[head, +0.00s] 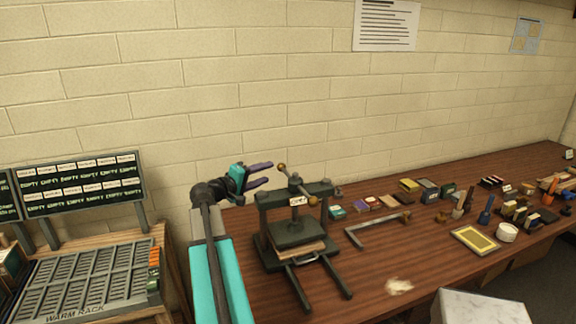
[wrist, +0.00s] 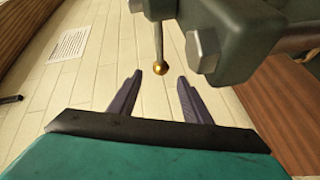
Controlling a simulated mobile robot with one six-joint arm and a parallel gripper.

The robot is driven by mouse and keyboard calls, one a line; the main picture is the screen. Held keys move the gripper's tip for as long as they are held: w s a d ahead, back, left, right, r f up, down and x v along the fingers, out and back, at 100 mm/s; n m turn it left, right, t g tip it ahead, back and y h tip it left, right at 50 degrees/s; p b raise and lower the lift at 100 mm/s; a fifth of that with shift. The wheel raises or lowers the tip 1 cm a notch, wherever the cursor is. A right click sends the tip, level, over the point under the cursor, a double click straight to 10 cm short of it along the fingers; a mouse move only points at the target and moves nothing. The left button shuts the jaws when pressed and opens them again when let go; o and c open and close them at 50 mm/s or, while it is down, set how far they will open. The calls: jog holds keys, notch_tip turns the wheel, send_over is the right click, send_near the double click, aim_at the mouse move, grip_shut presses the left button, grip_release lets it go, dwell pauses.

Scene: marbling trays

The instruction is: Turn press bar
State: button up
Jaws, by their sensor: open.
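The press (head: 296,232) is a dark metal frame standing on the wooden bench, with a flat plate under its crosspiece and two rails toward the front. Its press bar (head: 297,184) lies across the top and has a brass ball at each end. In the wrist view, one brass ball (wrist: 160,67) on its thin rod shows ahead of the fingers, between their lines. My gripper (head: 272,174) is open and empty, left of the bar's far ball and apart from it. In the wrist view, my gripper (wrist: 156,85) shows two spread purple fingers.
The press's dark frame with bolts (wrist: 235,40) is close on the right in the wrist view. A metal angle bar (head: 378,230) lies right of the press. Small boxes and tools crowd the bench farther right. A warm rack (head: 85,280) stands at left.

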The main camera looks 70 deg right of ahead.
jog(key=shift+w, duration=0.15)
jog(key=p+x, duration=0.5)
jog(key=x, duration=0.8)
jog(key=shift+d, duration=0.3)
grip_shut()
